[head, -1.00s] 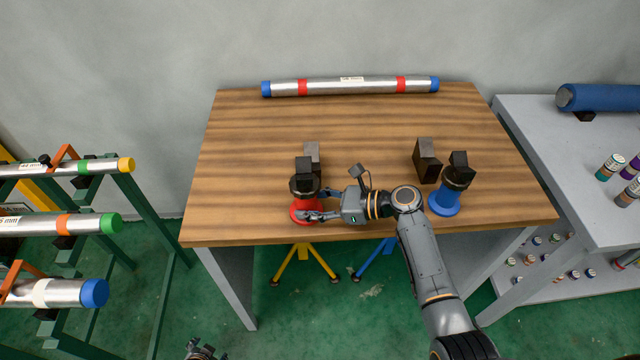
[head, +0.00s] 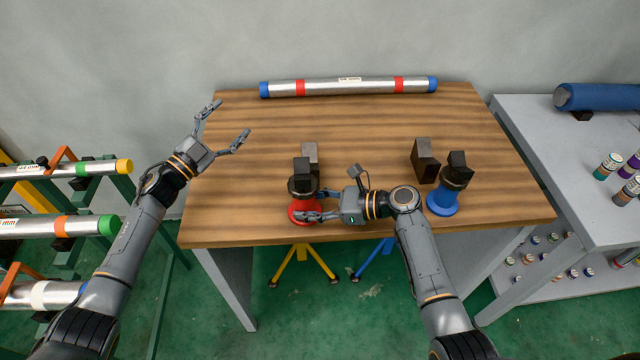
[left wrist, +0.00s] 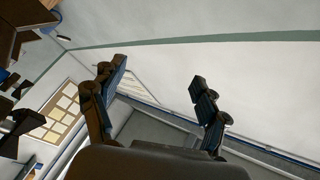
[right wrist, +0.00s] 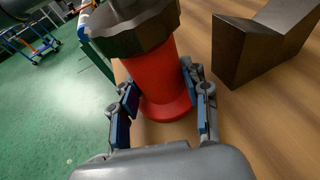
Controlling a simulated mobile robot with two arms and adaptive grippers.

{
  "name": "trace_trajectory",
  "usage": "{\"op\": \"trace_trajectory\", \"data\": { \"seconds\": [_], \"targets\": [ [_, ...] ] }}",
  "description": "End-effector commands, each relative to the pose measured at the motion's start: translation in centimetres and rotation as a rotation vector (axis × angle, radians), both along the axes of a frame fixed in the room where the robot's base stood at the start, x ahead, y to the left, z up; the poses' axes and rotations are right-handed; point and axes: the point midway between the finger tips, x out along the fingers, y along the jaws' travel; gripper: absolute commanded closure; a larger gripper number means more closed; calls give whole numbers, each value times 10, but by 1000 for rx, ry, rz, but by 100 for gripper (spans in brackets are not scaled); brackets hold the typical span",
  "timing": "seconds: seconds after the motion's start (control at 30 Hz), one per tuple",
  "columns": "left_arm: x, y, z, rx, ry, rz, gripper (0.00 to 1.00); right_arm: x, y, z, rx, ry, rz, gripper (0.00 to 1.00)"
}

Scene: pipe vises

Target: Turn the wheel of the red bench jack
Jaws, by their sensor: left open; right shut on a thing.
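The red bench jack (head: 303,209) stands near the front edge of the wooden table, left of its middle. It has a red base and a dark collar, with dark blocks at its top. My right gripper (head: 309,214) is shut on the jack's red lower part. In the right wrist view, its fingers lie on both sides of the red body (right wrist: 163,80), below the dark faceted collar (right wrist: 130,28). Which part is the wheel is not clear. My left gripper (head: 222,128) is open and empty, raised over the table's left edge. The left wrist view shows its spread fingers (left wrist: 155,105) with nothing between them.
A blue jack (head: 443,201) stands to the right, with a dark block (head: 424,162) beside it. A steel pipe (head: 345,88) with red bands lies along the table's back. A pipe rack (head: 110,170) stands left, a grey bench (head: 560,170) right. The table's centre is clear.

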Motion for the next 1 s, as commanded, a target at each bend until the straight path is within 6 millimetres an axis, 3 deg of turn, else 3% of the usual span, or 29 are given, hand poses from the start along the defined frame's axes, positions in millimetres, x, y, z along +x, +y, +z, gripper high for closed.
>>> {"op": "trace_trajectory", "data": {
  "seconds": [0.03, 0.13, 0.33, 0.5, 0.6, 0.77, 1.0],
  "targets": [
    [-8, -22, 9, -42, 32, -111, 25, 0, 0, -1, -1, 0, 0, 72],
    [-32, -61, 19, -119, 139, -348, 25, 0, 0, -1, -1, 0, 0, 72],
    [-88, -111, 24, -163, 452, -748, 25, 0, 0, -1, -1, 0, 0, 72],
    [-124, -124, 19, -135, 693, -937, 25, 0, 0, -1, -1, 0, 0, 72],
    [-135, -126, 17, -120, 780, -988, 25, 0, 0, -1, -1, 0, 0, 72],
    [-142, -127, 8, -110, 833, -1015, 25, 0, 0, -1, -1, 0, 0, 72],
    [-141, -128, -34, -116, 834, -1014, 25, 0, 0, -1, -1, 0, 0, 72]
  ]
}}
